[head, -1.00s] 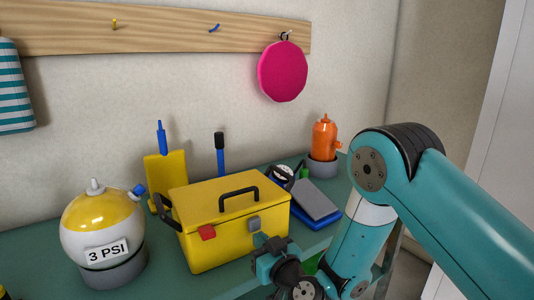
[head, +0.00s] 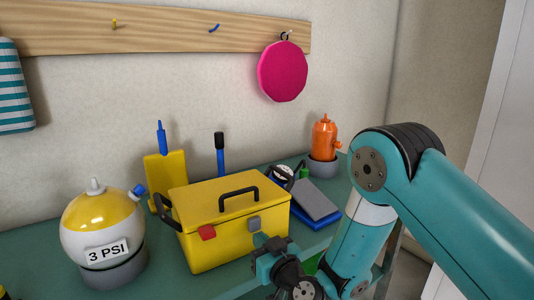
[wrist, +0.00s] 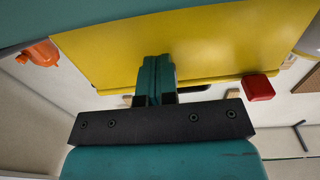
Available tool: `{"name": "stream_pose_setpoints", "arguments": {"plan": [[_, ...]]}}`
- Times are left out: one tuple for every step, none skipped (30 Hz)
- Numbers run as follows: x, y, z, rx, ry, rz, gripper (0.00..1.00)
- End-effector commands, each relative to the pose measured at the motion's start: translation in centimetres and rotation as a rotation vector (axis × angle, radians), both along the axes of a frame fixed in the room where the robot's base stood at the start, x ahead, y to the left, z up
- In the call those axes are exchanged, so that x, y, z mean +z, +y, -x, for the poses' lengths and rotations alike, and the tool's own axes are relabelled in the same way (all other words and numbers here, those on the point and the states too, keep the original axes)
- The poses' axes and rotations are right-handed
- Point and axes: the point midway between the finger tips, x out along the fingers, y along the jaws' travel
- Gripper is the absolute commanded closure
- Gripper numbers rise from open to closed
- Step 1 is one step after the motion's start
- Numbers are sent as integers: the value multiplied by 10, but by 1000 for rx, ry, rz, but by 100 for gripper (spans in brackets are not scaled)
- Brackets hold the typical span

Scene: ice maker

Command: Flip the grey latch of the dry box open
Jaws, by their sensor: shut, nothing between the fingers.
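The dry box (head: 222,243) is yellow, with its lid shut and a black handle on top, and stands on the green bench. Its grey latch (head: 254,223) is at the right of the front face, and a red latch (head: 207,232) is at the left. My gripper (head: 262,243) is shut and empty, just below and in front of the grey latch. Contact cannot be told. In the wrist view my shut fingers (wrist: 155,82) lie in front of the yellow box face (wrist: 215,45). The red latch shows there at the right (wrist: 258,88); the grey latch is not clearly visible.
A round yellow-and-white tank (head: 102,232) marked 3 PSI stands left of the box. A grey and blue item (head: 318,207) and an orange bottle (head: 324,138) are to the right. A pink disc (head: 282,71) hangs on the wall rail.

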Motion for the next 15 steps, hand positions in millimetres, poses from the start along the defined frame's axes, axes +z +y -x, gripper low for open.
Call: {"name": "stream_pose_setpoints", "arguments": {"plan": [[0,0,0,0,0,0,100],[0,0,0,0,0,0,100],[0,0,0,0,0,0,100],[0,0,0,0,0,0,100],[0,0,0,0,0,0,100],[0,0,0,0,0,0,100],[0,0,0,0,0,0,100],[0,0,0,0,-1,-1,100],[1,0,0,0,-1,-1,100],[2,0,0,0,-1,-1,100],[2,0,0,0,-1,-1,100],[3,0,0,0,-1,0,100],[4,0,0,0,-1,0,100],[5,0,0,0,-1,0,100],[6,0,0,0,-1,0,100]]}}
